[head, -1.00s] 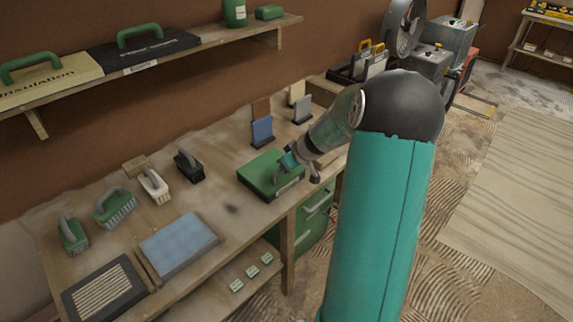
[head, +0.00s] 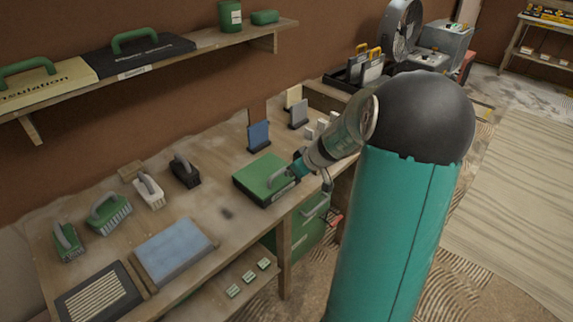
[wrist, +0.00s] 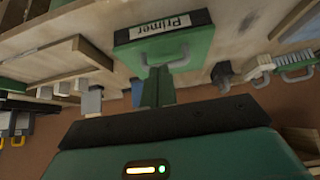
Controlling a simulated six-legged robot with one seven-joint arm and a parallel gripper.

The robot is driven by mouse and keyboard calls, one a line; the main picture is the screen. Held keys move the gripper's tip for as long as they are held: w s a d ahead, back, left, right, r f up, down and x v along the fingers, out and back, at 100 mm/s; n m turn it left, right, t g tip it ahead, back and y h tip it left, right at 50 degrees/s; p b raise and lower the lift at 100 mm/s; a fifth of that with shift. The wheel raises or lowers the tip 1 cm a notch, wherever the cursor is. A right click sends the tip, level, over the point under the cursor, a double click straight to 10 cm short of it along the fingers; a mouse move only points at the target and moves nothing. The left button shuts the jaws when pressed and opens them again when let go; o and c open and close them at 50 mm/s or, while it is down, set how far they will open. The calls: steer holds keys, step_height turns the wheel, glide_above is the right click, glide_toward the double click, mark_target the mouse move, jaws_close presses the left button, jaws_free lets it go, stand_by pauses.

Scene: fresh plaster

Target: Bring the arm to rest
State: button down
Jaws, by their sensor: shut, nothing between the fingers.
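My arm reaches over the workbench (head: 228,205). My gripper (head: 297,169) is at its end, near the right side of a green case with a grey handle (head: 262,172). In the wrist view, my gripper's two fingers (wrist: 157,88) are together with nothing between them. The green case (wrist: 165,42), labelled "Primer", appears upside down there, just beyond the fingertips. The fingers overlap its handle in the picture; whether they touch it I cannot tell.
Brushes (head: 108,212), a blue block (head: 174,248) and a dark framed grille (head: 98,292) stand on the bench. A wall shelf (head: 205,45) holds cases above it. A fan (head: 400,30) stands behind. Open floor (head: 520,200) lies to the right.

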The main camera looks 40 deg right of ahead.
steer(key=shift+s+d+f, duration=0.1)
steer(key=shift+s+f, duration=0.05)
steer(key=shift+s, duration=0.7)
steer(key=shift+s+d+f, duration=0.1)
steer(key=shift+s+f, duration=0.05)
steer(key=shift+s, duration=0.7)
steer(key=s+a+r+g, duration=0.1)
steer(key=a+r, duration=0.4)
steer(key=a, duration=0.4)
steer(key=s+a+r+g, duration=0.1)
steer(key=a+r, duration=0.4)
steer(key=a, duration=0.5)
steer(key=s+a+r, duration=0.3)
steer(key=s+a, duration=0.2)
steer(key=s, duration=0.2)
steer(key=s+a+r+m, duration=0.1)
steer(key=s+a+r, duration=0.3)
steer(key=s+a, duration=0.2)
steer(key=shift+s+a+r+m+h, duration=0.15)
steer(key=shift+s+m+h, duration=0.2)
steer(key=shift+s, duration=0.3)
